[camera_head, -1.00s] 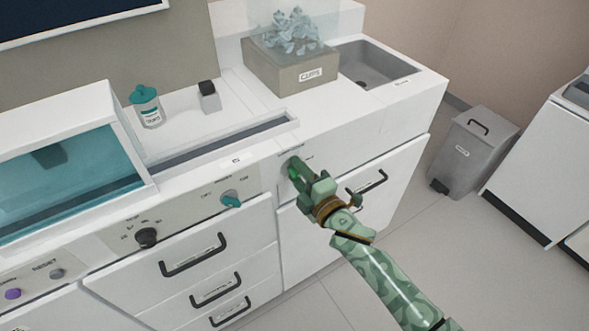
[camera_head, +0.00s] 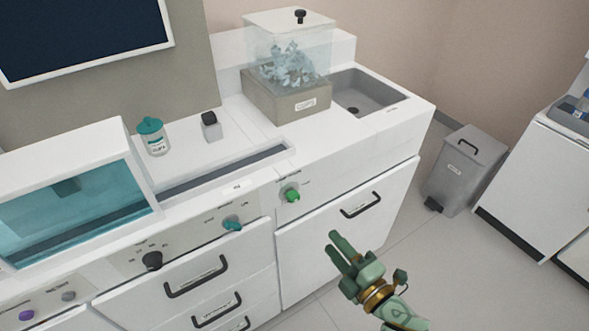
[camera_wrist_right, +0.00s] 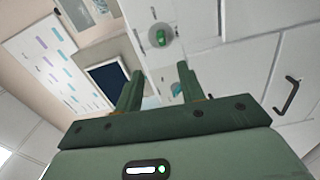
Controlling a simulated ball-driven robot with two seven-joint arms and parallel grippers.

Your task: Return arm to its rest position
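My right gripper (camera_head: 340,249) hangs in the air in front of the white cabinet, below and to the right of the green knob (camera_head: 292,195). Its two fingers are apart with nothing between them. In the right wrist view the open fingers (camera_wrist_right: 158,90) show with a gap, and the green knob (camera_wrist_right: 160,38) lies beyond them on the panel. My right arm (camera_head: 400,314) comes in from the bottom right. My left gripper is not in either view.
A drawer handle (camera_head: 361,205) juts from the cabinet near the gripper. A grey bin (camera_head: 462,172) stands at right. Open floor (camera_head: 455,260) lies between.

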